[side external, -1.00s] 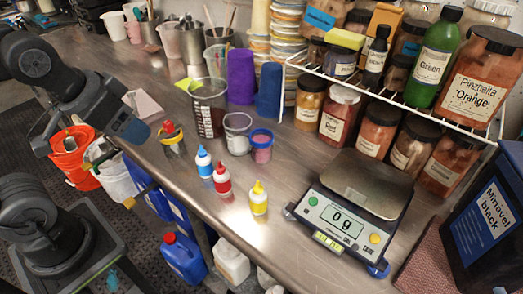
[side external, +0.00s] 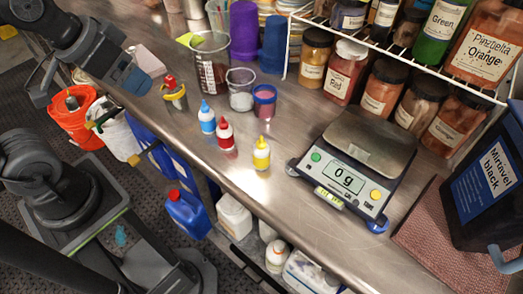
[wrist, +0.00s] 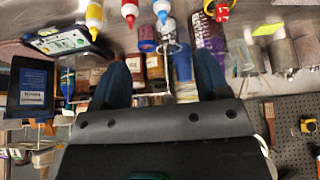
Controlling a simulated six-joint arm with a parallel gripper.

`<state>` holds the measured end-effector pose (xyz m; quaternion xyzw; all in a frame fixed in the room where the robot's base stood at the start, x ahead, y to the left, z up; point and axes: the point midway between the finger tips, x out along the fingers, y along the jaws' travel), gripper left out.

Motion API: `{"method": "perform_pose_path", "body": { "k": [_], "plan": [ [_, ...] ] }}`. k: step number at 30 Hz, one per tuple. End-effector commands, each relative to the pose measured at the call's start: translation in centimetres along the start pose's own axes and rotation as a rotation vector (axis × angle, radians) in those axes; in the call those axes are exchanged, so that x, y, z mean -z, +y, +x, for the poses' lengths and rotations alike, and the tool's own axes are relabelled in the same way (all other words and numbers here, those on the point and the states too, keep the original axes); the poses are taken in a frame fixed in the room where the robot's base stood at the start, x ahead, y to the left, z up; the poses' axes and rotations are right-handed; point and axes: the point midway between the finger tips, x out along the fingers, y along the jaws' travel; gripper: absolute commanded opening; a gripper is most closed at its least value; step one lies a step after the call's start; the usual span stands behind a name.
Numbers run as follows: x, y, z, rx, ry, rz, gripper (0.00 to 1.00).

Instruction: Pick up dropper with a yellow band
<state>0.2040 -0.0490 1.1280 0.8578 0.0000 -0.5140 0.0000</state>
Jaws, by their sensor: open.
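The dropper with a yellow band (side external: 261,155) is a small white bottle with a yellow tip and a yellow band. It stands upright on the metal bench, left of the scale. It also shows at the top of the wrist view (wrist: 95,15). A red dropper (side external: 225,135) and a blue dropper (side external: 207,118) stand beside it in a row. My gripper (side external: 92,95) is at the upper left of the side view, apart from the droppers. In the wrist view its two dark blue fingers (wrist: 161,62) are spread, with nothing held between them.
A scale (side external: 345,180) reading 0 g stands right of the droppers. Behind them are cups (side external: 240,92), a beaker (side external: 211,65) and a wire rack (side external: 400,65) with jars. A red-topped item with yellow (side external: 174,97) stands near the bench edge. The bench in front of the scale is bare.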

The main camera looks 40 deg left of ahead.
Motion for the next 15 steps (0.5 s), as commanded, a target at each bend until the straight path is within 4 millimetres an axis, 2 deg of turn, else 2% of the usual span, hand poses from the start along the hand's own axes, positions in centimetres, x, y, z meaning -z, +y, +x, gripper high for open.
{"method": "perform_pose_path", "body": {
  "k": [7,15],
  "plan": [
    [2.3,0.0,-4.3,0.000,0.005,0.000,0.69],
    [7.6,4.7,-3.9,-0.208,0.164,-0.232,0.69]
  ]
}}
